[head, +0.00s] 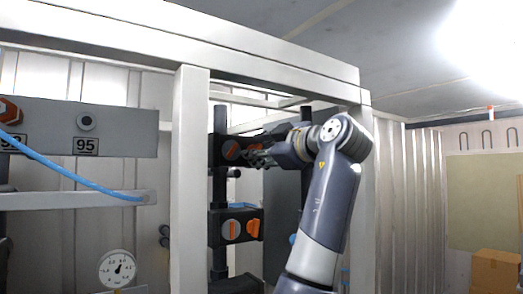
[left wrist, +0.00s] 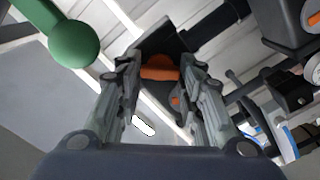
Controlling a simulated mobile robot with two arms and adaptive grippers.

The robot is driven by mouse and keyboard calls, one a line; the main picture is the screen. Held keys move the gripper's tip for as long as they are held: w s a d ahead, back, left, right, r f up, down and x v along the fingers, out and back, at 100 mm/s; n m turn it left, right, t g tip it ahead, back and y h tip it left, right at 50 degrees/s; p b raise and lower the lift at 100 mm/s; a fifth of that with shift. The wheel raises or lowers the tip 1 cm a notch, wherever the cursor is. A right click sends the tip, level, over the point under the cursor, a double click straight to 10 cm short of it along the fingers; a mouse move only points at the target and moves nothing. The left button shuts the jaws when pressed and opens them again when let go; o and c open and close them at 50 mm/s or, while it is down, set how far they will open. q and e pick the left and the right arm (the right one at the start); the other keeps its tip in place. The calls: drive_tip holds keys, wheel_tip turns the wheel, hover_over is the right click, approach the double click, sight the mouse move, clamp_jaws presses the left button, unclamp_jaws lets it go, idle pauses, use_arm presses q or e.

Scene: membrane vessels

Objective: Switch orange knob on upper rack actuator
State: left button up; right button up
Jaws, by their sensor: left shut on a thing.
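The upper rack actuator (head: 217,150) is a dark box on a black post, behind the pale frame upright. A second, smaller orange part (left wrist: 176,100) shows beside the right finger. My right gripper is not in view.
A lower actuator (head: 242,212) with an orange dial and an orange handle (head: 254,230) is below. The pale frame upright (head: 191,180) stands left of my arm. A green ball (left wrist: 75,43) is close by in the left wrist view. A pressure gauge (head: 117,268) is at lower left.

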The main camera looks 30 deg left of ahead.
use_arm(q)
drive_tip(key=n, duration=0.6)
drive_tip(key=shift+r+n, duration=0.1)
drive_tip(key=shift+n, duration=0.3)
idle(0.3)
drive_tip(key=o, duration=0.7)
drive_tip(key=shift+o, duration=0.4)
drive_tip(key=shift+w+a, duration=0.1)
drive_tip(key=shift+a, duration=0.05)
drive_tip(key=v, duration=1.2)
